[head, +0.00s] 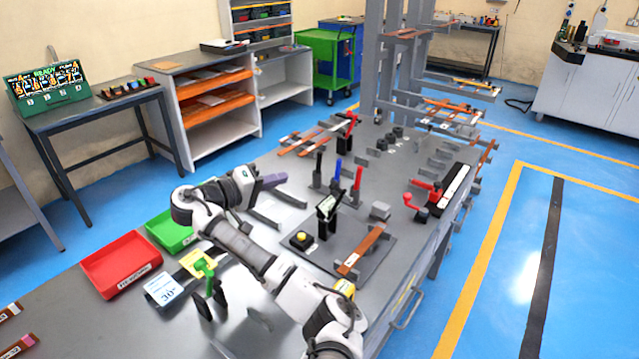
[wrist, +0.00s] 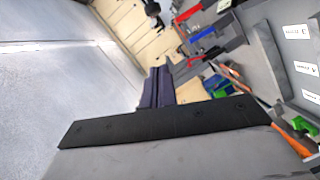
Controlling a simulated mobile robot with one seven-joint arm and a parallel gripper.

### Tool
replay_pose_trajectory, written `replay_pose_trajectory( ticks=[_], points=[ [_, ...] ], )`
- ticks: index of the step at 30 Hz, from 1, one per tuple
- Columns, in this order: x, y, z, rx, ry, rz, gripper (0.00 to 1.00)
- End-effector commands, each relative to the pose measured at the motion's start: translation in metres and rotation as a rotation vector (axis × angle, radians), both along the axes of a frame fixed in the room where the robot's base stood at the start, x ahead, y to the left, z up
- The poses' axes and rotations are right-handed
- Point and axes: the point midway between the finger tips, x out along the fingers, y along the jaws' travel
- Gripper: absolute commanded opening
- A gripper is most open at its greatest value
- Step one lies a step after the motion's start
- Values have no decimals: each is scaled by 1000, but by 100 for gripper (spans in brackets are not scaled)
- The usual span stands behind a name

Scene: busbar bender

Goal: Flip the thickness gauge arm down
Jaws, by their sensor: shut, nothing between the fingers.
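A device with a small light display (head: 327,207) stands upright on black posts near the middle of the bench; it looks like the thickness gauge, but no label confirms this. I cannot clearly make out its arm or that arm's position. My gripper (head: 274,181) has purple fingers, shut and empty, above the bench to the left of and behind this device. The gripper fingers also show in the wrist view (wrist: 158,88), close together and touching nothing visible. The gauge is not recognisable in the wrist view.
A yellow button (head: 301,236) and copper bar (head: 361,249) flank the display. Black (head: 318,168), blue (head: 337,171) and red (head: 357,182) upright handles stand behind it. A green-handled fixture (head: 205,267), red tray (head: 120,266) and green tray (head: 168,233) are left. A red crank (head: 413,202) stands right.

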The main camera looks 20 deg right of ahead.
Motion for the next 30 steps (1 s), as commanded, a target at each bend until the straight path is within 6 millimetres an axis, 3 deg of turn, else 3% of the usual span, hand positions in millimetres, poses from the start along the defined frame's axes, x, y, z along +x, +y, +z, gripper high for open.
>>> replay_pose_trajectory(
  ticks=[13, 20, 24, 30],
  points=[
    [11, -46, -9, -5, -1, -4, 0],
    [24, -95, -11, -3, 2, -5, 0],
    [5, -100, -21, -1, 2, -1, 0],
    [-7, -106, -27, 0, 1, -2, 0]
  ],
)
